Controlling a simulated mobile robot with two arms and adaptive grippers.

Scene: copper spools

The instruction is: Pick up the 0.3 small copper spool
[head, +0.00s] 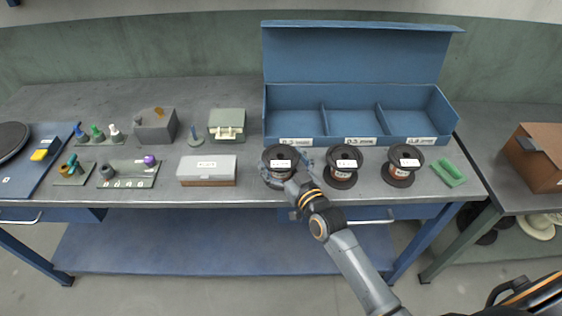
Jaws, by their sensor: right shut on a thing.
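Three dark spools with white labels stand in a row on the grey bench: a left spool (279,158), a middle spool (344,164) and a right spool (402,166). Copper wire shows below the top flanges of the middle and right ones. The spool labels are too small to read surely. My right gripper (287,176) is at the left spool and shut on it, with the wrist covering its lower front side. I cannot tell whether this spool is lifted. My left gripper is not in view.
Behind the spools stands an open blue box (357,62) with three labelled compartments; the middle label seems to read 0.3. A grey-lidded case (206,167) stands left of the spools, a green tray (449,172) to the right. A cardboard box (540,155) is at far right.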

